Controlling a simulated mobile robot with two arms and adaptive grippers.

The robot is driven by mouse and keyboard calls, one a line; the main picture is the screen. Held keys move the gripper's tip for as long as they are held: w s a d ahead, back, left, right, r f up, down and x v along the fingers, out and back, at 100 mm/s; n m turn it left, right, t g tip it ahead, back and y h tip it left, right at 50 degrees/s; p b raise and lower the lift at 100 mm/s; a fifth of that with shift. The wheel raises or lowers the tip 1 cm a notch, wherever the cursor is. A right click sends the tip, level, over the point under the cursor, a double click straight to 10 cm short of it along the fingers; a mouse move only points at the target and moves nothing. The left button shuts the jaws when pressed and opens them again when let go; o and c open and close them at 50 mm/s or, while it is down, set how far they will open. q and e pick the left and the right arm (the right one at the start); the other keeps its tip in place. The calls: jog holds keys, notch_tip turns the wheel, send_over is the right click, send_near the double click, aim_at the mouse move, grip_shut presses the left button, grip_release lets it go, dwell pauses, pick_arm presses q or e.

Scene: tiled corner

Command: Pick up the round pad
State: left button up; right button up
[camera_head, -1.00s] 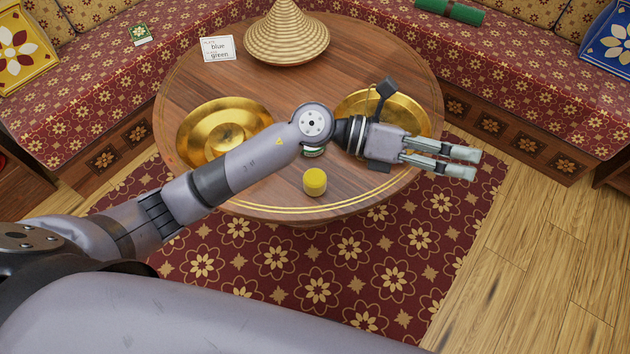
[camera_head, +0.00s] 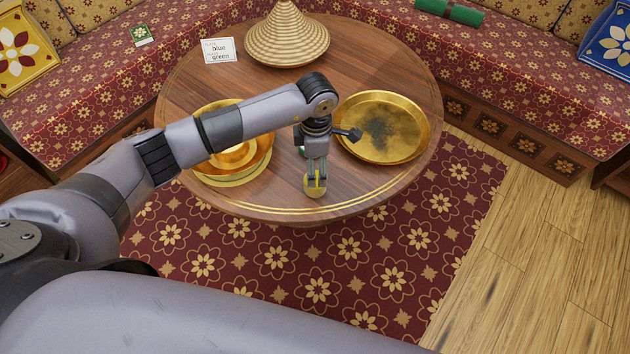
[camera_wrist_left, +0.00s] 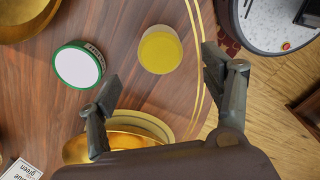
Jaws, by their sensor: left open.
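A short yellow round piece (camera_head: 315,193) sits near the front edge of the round wooden table, partly hidden by my fingers. In the left wrist view the yellow piece (camera_wrist_left: 160,51) lies ahead between the fingertips. A white disc with a green rim (camera_wrist_left: 79,66) and small lettering lies beside it on the table. In the head view only a green sliver (camera_head: 301,150) shows behind my wrist. My left gripper (camera_head: 315,180) points down above the yellow piece, open and empty; it also shows in the left wrist view (camera_wrist_left: 160,76). My right gripper is not in view.
A gold tray with a dark smudge (camera_head: 382,127) lies on the right of the table (camera_head: 275,200). A gold dish (camera_head: 235,160) is on the left, partly behind my arm.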

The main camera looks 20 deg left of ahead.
pick_arm(q)
notch_tip(320, 180, down, 4)
notch_tip(320, 180, down, 5)
jog(key=shift+f+p, duration=0.1)
jog(key=shift+p, duration=0.5)
jog(key=shift+c, duration=0.2)
jog(key=c, duration=1.1)
jog(key=shift+c, duration=0.2)
notch_tip(320, 180, up, 20)
jog(key=b, duration=0.1)
jog(key=shift+b, duration=0.3)
